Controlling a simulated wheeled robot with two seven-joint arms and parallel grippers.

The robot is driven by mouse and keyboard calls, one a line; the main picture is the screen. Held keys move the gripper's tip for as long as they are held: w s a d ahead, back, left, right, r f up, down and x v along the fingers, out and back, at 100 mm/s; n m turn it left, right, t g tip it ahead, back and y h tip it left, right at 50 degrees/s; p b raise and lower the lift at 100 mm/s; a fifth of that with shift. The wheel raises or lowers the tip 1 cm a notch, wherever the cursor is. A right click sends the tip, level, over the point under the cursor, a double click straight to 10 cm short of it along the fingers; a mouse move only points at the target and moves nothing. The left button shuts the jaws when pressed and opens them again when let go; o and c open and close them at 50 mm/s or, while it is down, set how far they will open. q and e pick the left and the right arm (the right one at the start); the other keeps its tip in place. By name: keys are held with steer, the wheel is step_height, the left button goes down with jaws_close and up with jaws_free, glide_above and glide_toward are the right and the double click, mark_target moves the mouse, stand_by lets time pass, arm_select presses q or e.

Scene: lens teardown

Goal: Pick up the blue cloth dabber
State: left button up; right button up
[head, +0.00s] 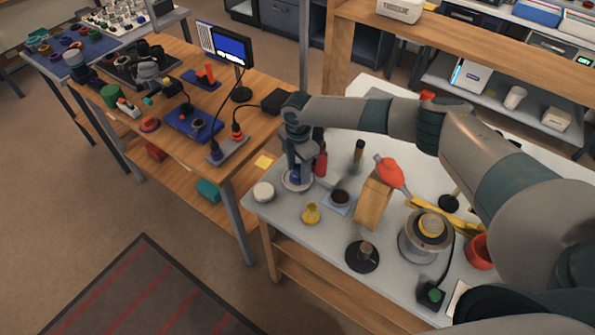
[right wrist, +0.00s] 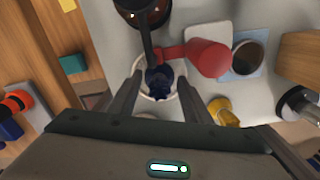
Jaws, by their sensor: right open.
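The blue cloth dabber (right wrist: 161,81) shows as a dark blue bunched shape inside a round white holder (right wrist: 147,93) in the right wrist view. In the head view the dabber (head: 296,171) is a small patch of blue, mostly hidden by my gripper, above the holder's pale rim (head: 297,184). My right gripper (head: 297,176) points down over it near the left end of the grey-white table. In the right wrist view my right gripper (right wrist: 160,72) is open, with one finger on each side of the dabber. I cannot tell whether they touch it. My left gripper is not in view.
A red bottle-like object (right wrist: 208,58) stands close beside the holder. A white round lid (head: 264,192), a yellow part (head: 311,214) and a dark jar (head: 341,197) are nearby. A wooden block (head: 373,205) stands further right. The wooden bench (head: 180,60) is to the left.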

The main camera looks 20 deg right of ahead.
steer(key=shift+f, duration=0.1)
stand_by(0.4)
steer(key=c, duration=0.7)
steer(key=shift+w+r+b, duration=0.1)
steer(key=shift+r+b, duration=0.3)
steer(key=shift+r, duration=0.1)
steer(key=r, duration=0.1)
steer(key=r+b, duration=0.1)
steer(key=r, duration=0.1)
steer(key=shift+s+d+r, duration=0.1)
steer(key=shift+s+d, duration=0.05)
steer(key=shift+s, duration=0.1)
steer(key=s+d+r+b, duration=0.3)
steer(key=s+d+r, duration=0.3)
steer(key=s, duration=0.3)
steer(key=shift+s+r, duration=0.15)
steer(key=shift+r, duration=0.3)
